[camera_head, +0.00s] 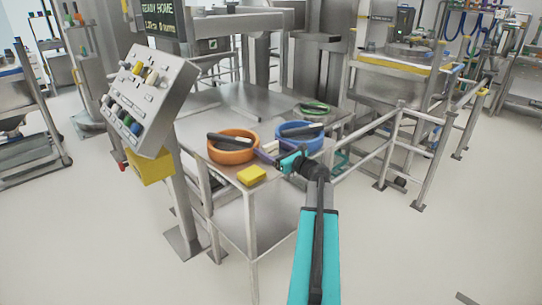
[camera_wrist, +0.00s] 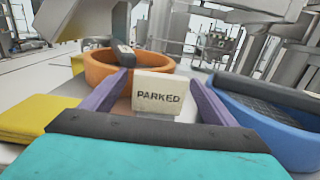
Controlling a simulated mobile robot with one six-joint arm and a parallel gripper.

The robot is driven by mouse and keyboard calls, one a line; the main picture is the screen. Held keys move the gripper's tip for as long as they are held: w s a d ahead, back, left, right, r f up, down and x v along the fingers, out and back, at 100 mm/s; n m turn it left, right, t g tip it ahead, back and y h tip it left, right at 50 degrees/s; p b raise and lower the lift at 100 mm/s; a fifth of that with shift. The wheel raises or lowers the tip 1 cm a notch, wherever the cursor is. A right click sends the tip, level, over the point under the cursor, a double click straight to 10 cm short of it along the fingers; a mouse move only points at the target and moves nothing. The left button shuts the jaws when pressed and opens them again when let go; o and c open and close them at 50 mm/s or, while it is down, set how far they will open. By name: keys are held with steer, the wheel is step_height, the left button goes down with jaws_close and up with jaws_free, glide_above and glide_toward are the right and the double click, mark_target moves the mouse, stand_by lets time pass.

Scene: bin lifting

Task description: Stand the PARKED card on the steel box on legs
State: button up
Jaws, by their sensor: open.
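The PARKED card (camera_wrist: 158,92) is a small cream card with dark lettering, standing upright on the table. In the wrist view it shows between the two purple fingers of my gripper (camera_wrist: 158,80). The fingers are open, with a gap on each side of the card. In the head view my gripper (camera_head: 268,156) is low over the front table, between the orange and blue rings, and the card is hard to make out there. A steel box-like unit (camera_head: 376,82) on legs stands at the back right; I cannot tell if it is the named box.
An orange ring bin (camera_head: 232,156) and a blue ring bin (camera_head: 315,145) flank my gripper, each with a dark bar across it. A yellow block (camera_head: 251,175) lies at the table's front. A button console (camera_head: 145,95) stands left. Steel railings (camera_head: 420,150) are at right.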

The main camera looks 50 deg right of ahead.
mark_target(271, 144)
steer(key=shift+c, duration=0.3)
steer(key=c, duration=1.2)
steer(key=shift+r, duration=0.1)
steer(key=shift+r, duration=0.8)
step_height(271, 144, up, 2)
steer(key=s+a+p, duration=0.1)
steer(key=s+a, duration=0.4)
steer(key=s+a+r+p, duration=0.1)
steer(key=s+a, duration=0.1)
steer(key=s, duration=0.1)
steer(key=shift+s+a+p, duration=0.15)
steer(key=shift+s+p, duration=0.05)
steer(key=shift+p, duration=0.15)
steer(key=shift+s+p, duration=0.1)
steer(key=shift+p, duration=0.3)
